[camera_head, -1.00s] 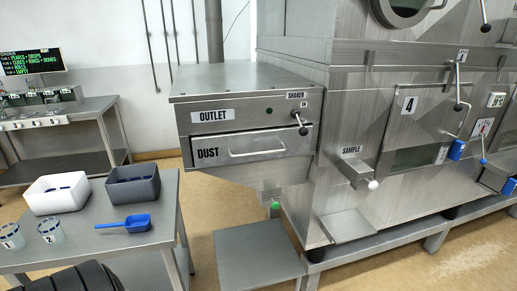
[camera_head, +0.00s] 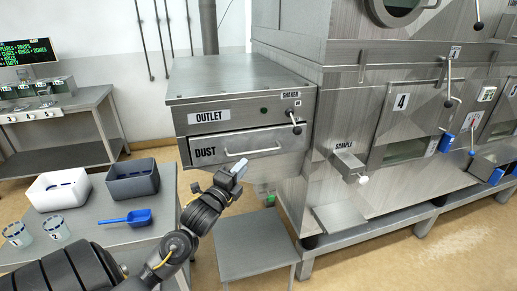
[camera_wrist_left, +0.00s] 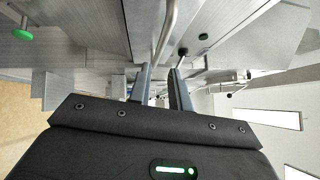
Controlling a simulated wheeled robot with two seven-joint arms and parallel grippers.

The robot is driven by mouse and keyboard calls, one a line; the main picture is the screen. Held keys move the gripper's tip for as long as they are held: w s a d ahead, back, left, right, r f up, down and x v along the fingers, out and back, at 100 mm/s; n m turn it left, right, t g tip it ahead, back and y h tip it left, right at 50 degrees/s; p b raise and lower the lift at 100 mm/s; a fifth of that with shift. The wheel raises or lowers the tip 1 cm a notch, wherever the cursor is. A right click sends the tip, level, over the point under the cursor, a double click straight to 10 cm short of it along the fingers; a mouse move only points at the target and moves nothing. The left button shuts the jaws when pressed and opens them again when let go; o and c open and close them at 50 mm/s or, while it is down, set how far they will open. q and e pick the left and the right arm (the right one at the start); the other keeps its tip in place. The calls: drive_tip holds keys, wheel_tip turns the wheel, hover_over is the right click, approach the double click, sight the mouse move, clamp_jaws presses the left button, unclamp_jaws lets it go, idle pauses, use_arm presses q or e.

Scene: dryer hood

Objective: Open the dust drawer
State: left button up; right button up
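The dust drawer (camera_head: 212,153) is a steel front labelled DUST, below the OUTLET panel on the dryer's left box. It looks shut. Its pale bar handle (camera_head: 252,150) runs across the right half. My left gripper (camera_head: 238,169) is just below and in front of the handle, tilted up toward it. In the left wrist view its two fingers (camera_wrist_left: 160,82) are apart with nothing gripped. There the handle bar (camera_wrist_left: 166,30) rises ahead of the gap between them; contact cannot be told. My right gripper is not in view.
The shaker lever (camera_head: 296,122) with a black knob is up and right of the handle. A side table (camera_head: 95,233) at left holds a white bin (camera_head: 57,190), a grey bin (camera_head: 132,180), a blue scoop (camera_head: 126,218) and cups. A low steel platform (camera_head: 252,245) stands below the box.

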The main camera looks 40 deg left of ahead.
sight(254, 153)
use_arm(q)
drive_tip(key=p+x, duration=0.4)
drive_tip(key=x, duration=0.6)
drive_tip(key=shift+w, duration=0.1)
drive_tip(key=shift+w+f, duration=0.1)
drive_tip(key=shift+w, duration=0.25)
clamp_jaws()
